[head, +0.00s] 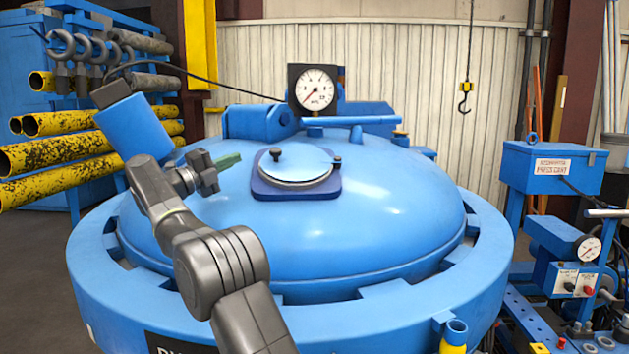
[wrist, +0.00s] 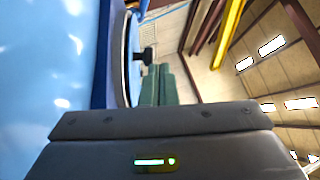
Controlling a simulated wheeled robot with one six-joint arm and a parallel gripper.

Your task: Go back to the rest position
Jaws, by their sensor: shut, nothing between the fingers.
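My gripper (head: 232,160) is in the head view, left of the small round hatch cover (head: 297,163) on the blue domed furnace lid (head: 400,215). Its green fingers are together and hold nothing. They point right toward the hatch and look a little apart from it. In the wrist view, the green fingers (wrist: 161,82) show shut in front of the camera. The hatch (wrist: 125,50) is seen nearly edge-on there, with a black knob (wrist: 146,56) beyond the fingertips. The blue lid (wrist: 45,65) fills the left of that view.
A round gauge (head: 315,89) stands behind the hatch. Yellow pipes (head: 60,175) and blue shelving are at left, near my arm. A blue box (head: 550,168) and a valve stand with a gauge (head: 588,249) are at right. A hook (head: 464,98) hangs behind.

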